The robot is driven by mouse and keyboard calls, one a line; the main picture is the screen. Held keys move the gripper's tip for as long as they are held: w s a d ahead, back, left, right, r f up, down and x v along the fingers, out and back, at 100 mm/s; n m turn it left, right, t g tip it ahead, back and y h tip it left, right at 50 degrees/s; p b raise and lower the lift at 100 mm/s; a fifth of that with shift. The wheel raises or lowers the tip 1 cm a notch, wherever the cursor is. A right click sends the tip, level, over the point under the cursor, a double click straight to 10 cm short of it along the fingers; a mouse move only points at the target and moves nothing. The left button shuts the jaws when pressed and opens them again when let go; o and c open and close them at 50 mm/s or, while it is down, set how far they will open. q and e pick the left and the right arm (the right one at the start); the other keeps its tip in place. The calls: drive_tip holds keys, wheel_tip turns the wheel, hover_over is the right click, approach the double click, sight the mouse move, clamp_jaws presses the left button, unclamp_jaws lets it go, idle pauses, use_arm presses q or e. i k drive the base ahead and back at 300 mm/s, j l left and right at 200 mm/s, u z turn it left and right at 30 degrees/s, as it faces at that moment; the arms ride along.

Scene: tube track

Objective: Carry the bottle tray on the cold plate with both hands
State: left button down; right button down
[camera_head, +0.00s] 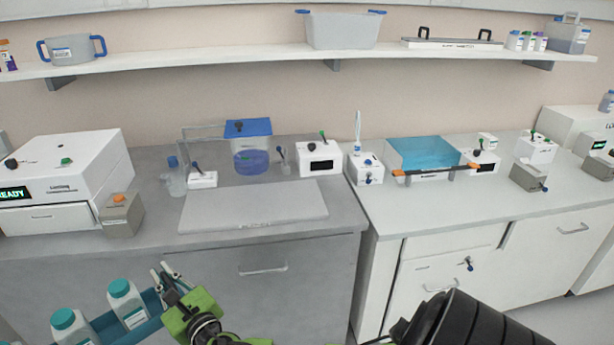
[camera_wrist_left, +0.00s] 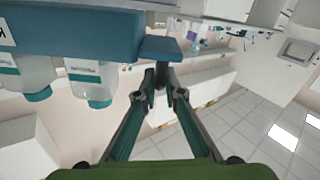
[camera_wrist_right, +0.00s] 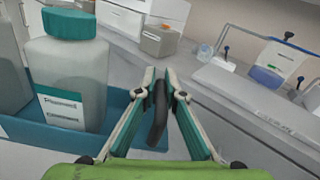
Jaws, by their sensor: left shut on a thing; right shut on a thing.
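The blue bottle tray (camera_head: 153,302) is at the bottom left of the head view, held in front of the counter. White bottles with teal caps (camera_head: 127,303) stand in it. My right gripper (camera_head: 167,280) is shut on the tray's right end; the right wrist view shows its fingers around a dark handle (camera_wrist_right: 158,112) beside a bottle. In the left wrist view my left gripper (camera_wrist_left: 160,82) is shut at the tray's other end tab (camera_wrist_left: 160,48); the head view does not show it. The flat grey cold plate (camera_head: 255,207) lies empty on the counter.
Behind the plate stand a blue-lidded container (camera_head: 250,148), a white control box (camera_head: 320,158) and a small bottle (camera_head: 176,180). A grey box with an orange button (camera_head: 121,215) stands left of it. The counter front edge lies between tray and plate.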

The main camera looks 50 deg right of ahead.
sight(255, 202)
drive_tip(key=z, duration=1.1)
drive_tip(key=i+l, duration=0.1)
drive_tip(key=i, duration=0.4)
drive_tip(key=i+l, duration=0.1)
drive_tip(key=i, duration=0.4)
drive_tip(key=l+z, duration=0.05)
